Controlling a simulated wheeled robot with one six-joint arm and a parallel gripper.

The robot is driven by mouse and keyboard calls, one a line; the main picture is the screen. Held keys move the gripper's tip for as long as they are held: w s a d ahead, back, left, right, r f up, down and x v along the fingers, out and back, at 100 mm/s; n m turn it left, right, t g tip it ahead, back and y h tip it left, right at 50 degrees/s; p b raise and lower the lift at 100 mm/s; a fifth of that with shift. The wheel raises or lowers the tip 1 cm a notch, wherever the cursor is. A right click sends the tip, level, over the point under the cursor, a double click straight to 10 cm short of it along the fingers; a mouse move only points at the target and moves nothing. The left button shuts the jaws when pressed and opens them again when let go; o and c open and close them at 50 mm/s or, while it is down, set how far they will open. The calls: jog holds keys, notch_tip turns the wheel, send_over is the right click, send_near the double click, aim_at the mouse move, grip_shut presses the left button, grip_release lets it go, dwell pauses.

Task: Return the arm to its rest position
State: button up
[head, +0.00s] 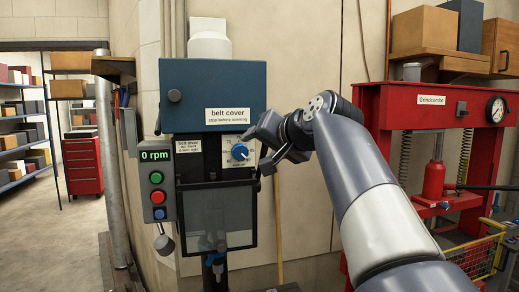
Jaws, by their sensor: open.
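My arm reaches in from the lower right of the head view, and its end is raised in front of the drill machine. My gripper (264,150) is at the right edge of the machine's front, close to the blue dial (239,152). The fingers point left toward the dial. I cannot tell whether they touch the panel, but nothing shows between them. The gripper is open. The machine has a blue belt cover (212,85), closed, and a display (156,155) reading 0 rpm.
A control box (158,197) with green, red and blue buttons is left of a clear guard (222,220). A red press (440,120) stands close on the right, with a yellow basket (478,256) below. Open floor (40,225) and shelves are at the left.

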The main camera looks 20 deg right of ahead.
aim_at(241, 153)
jog(key=p+x, duration=0.2)
jog(key=x, duration=0.9)
jog(key=shift+r+p, duration=0.1)
jog(key=shift+p, duration=0.3)
jog(key=shift+s, duration=0.1)
jog(key=shift+s, duration=0.1)
